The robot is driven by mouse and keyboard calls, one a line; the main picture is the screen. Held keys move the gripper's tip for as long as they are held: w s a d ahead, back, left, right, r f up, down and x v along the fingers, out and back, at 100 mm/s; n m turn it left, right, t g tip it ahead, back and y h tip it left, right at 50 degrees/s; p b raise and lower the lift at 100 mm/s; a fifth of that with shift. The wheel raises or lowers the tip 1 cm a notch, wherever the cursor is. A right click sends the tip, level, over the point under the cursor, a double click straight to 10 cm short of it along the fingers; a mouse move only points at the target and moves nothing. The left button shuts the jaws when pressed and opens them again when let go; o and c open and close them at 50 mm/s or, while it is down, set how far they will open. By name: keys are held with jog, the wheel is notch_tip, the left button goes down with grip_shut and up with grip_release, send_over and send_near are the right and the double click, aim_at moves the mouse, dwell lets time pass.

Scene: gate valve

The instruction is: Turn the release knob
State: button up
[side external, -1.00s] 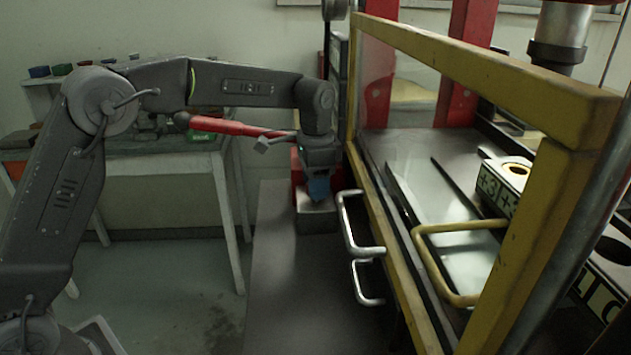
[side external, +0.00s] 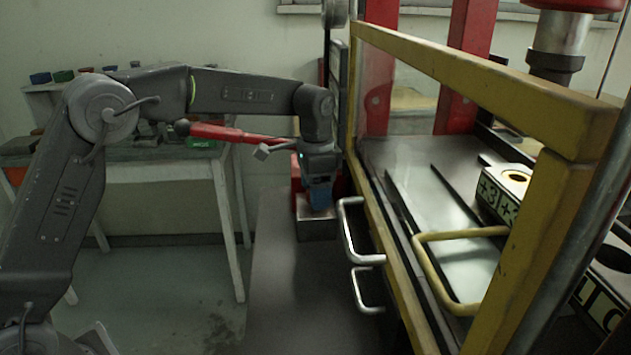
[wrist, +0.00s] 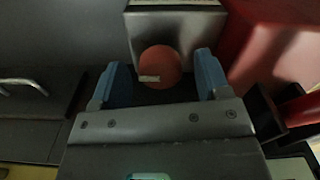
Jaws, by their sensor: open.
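The release knob is a round orange-red knob (wrist: 160,67) with a pale mark across it. My gripper (side external: 320,200) points down over the block in the side view. In the wrist view its two blue fingers (wrist: 158,80) are apart, one on each side of the knob, with gaps showing. I cannot tell how far above the knob the fingertips are. The knob is hidden in the side view.
A red part (wrist: 275,45) stands close to the right of the block in the wrist view. A red lever (side external: 235,133) passes behind my gripper. The yellow-framed guard (side external: 480,80) and metal handles (side external: 358,233) are close on the right. The dark bench surface (side external: 290,280) in front is clear.

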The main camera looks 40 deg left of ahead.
notch_tip(320, 180, up, 14)
dwell(0.5)
jog(key=shift+s, duration=0.1)
jog(key=s+a+r+n+t, duration=0.2)
jog(key=s+a+n+t, duration=0.1)
jog(key=s, duration=1.1)
jog(key=s+f+n+t, duration=0.2)
jog(key=s+f+n, duration=0.2)
jog(key=s+f, duration=0.7)
jog(key=s+a, duration=0.1)
jog(key=s, duration=0.4)
jog(key=shift+f+t, duration=0.3)
jog(key=shift+f, duration=0.05)
